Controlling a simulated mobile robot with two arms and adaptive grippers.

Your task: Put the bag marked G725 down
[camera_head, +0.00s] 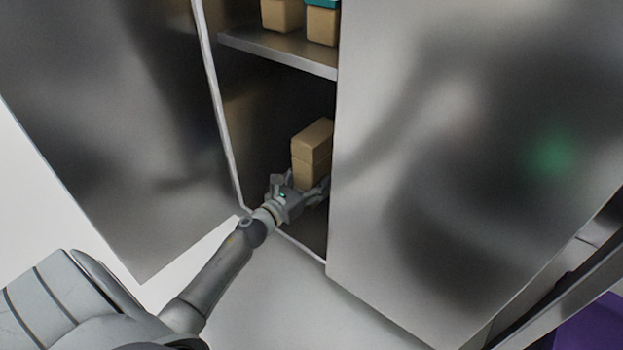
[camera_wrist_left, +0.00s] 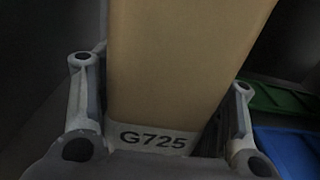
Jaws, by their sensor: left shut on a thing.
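The bag marked G725 is a tan box-like bag (camera_head: 313,153) inside the open cabinet, below the shelf. In the left wrist view the bag (camera_wrist_left: 180,60) fills the middle, with its white G725 label (camera_wrist_left: 153,139) at the bottom. My left gripper (camera_head: 298,190) reaches into the cabinet and is shut on the bag, one finger on each side in the left wrist view (camera_wrist_left: 160,100). The bag's underside is hidden, so I cannot tell whether it touches the cabinet floor. My right gripper is not in view.
The metal cabinet has a left door (camera_head: 110,130) and a right door (camera_head: 450,150) beside the narrow opening. A shelf (camera_head: 280,55) above holds tan bags (camera_head: 282,15) and a teal item. Green (camera_wrist_left: 275,98) and blue (camera_wrist_left: 290,152) items lie right of the gripper.

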